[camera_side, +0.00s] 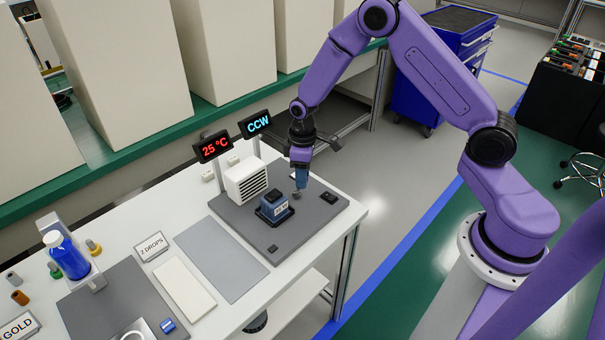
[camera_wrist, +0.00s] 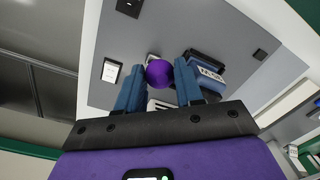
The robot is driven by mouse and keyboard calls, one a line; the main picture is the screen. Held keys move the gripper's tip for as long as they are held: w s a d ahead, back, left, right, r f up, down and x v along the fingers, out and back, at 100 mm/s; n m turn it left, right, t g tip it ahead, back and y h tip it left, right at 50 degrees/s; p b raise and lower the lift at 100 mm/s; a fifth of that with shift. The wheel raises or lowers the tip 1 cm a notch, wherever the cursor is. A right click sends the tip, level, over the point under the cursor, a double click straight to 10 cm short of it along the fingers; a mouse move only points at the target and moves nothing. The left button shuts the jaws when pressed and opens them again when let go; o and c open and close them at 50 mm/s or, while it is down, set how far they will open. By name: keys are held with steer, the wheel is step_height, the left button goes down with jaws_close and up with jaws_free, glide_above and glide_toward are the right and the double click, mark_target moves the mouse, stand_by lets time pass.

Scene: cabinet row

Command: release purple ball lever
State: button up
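The purple ball (camera_wrist: 159,73) shows in the wrist view between the two blue fingers of my gripper (camera_wrist: 160,77). It fills the gap, and a finger lies against each side of it. A small pale part shows just behind the ball. In the side view my gripper (camera_side: 300,177) points down over the grey mat, just right of the dark blue block. The ball is hidden by the fingers there, and a small grey piece (camera_side: 297,194) shows below the fingertips.
The dark blue labelled block (camera_side: 274,207) stands close left of my gripper. A black switch (camera_side: 329,198) lies to the right, near the edge of the grey mat (camera_side: 290,236).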

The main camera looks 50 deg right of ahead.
jaws_close()
steer(key=shift+s, duration=0.1)
steer(key=shift+s+f+t, duration=0.25)
steer(key=shift+s+t, duration=0.4)
steer(key=shift+t, duration=0.35)
steer(key=o, duration=0.6)
jaws_free()
steer(key=shift+r, duration=0.15)
step_height(320, 180, up, 17)
steer(key=s, duration=0.2)
steer(key=shift+s+d, duration=0.25)
steer(key=shift+s, duration=0.05)
